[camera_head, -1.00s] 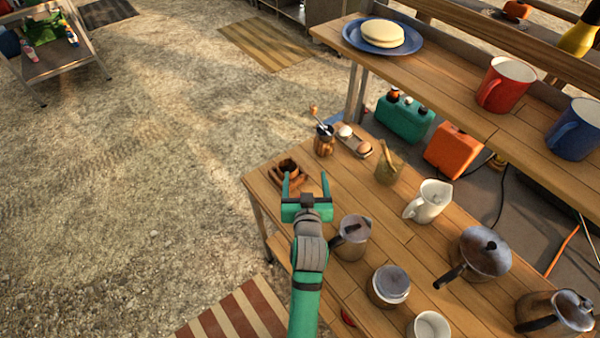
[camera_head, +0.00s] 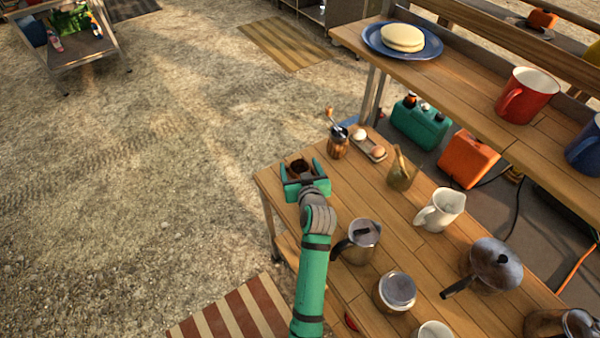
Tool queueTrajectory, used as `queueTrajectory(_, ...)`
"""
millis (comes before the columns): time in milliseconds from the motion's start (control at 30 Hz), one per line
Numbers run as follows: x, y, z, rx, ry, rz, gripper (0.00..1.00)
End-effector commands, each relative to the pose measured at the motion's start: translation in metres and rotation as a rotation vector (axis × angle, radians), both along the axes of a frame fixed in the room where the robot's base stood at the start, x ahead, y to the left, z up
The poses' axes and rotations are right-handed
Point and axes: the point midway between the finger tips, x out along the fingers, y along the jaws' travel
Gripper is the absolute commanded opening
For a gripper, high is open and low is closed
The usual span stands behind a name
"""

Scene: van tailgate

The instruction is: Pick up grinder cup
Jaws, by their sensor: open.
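A small brown cup with a dark inside, which I take to be the grinder cup (camera_head: 300,165), stands at the far left corner of the wooden table (camera_head: 385,225). My green gripper (camera_head: 300,171) is open, and its two fingers appear to lie on either side of the cup. The gripper's body covers the near side of the cup, so I cannot tell whether the fingers touch it. A hand grinder (camera_head: 338,147) with a crank stands just right of and behind the cup.
A raised shelf (camera_head: 460,75) holds a blue plate and mugs. Open ground lies left.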

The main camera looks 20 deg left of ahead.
Motion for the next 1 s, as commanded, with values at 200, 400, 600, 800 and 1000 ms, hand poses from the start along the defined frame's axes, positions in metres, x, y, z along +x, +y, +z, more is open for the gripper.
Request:
queueTrajectory(200, 0.003, 0.001, -0.001, 0.001, -0.001, -0.001, 0.73)
queueTrajectory(400, 0.003, 0.001, -0.001, 0.0, 0.0, -0.002, 0.42)
queueTrajectory(600, 0.003, 0.0, -0.001, 0.001, -0.001, -0.002, 0.28)
queueTrajectory(800, 0.003, 0.0, 0.001, 0.001, -0.001, -0.002, 0.28)
queueTrajectory(1000, 0.004, 0.001, 0.014, 0.001, -0.002, -0.002, 0.28)
